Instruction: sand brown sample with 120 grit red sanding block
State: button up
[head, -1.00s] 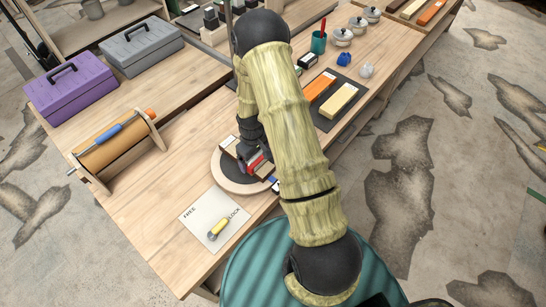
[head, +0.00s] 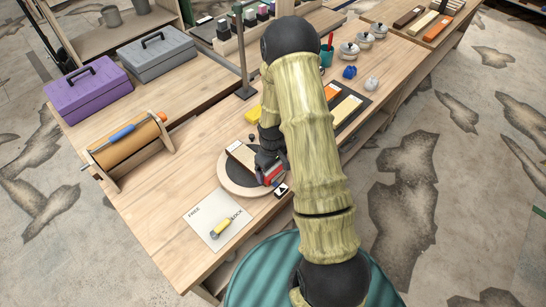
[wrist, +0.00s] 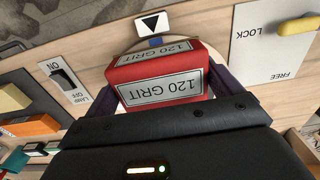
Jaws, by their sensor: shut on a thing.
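The brown sample (head: 240,153), a long piece with a pale label at its far end, lies on the round turntable (head: 233,187). My gripper (head: 268,169) is shut on the red sanding block (head: 273,176), at the near right end of the sample. The gripper and block hide the rest of the sample. In the wrist view the block (wrist: 160,80) sits between the fingers, with "120 GRIT" labels facing the camera. I cannot tell whether the block touches the sample; in the wrist view the block covers that area.
A FREE/LOCK card (head: 205,222) with a yellow lever (head: 221,228) lies at the front left. A black-triangle marker (head: 282,190) stands at the turntable's near right edge. A lamp switch (wrist: 62,76) shows in the wrist view. A thin post (head: 243,60) rises behind my arm.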

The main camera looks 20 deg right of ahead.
jog(key=r, duration=0.1)
jog(key=r+p, duration=0.1)
jog(key=shift+w+d+r+p, duration=0.1)
jog(key=shift+w+r+p, duration=0.2)
jog(key=shift+w+r, duration=0.1)
jog(key=shift+s+d+r+p, duration=0.2)
jog(key=shift+r+p, duration=0.3)
jog(key=shift+r, duration=0.2)
jog(key=shift+s+r+p, duration=0.1)
jog(key=shift+r+p, duration=0.2)
jog(key=shift+r, duration=0.2)
jog(key=shift+a, duration=0.2)
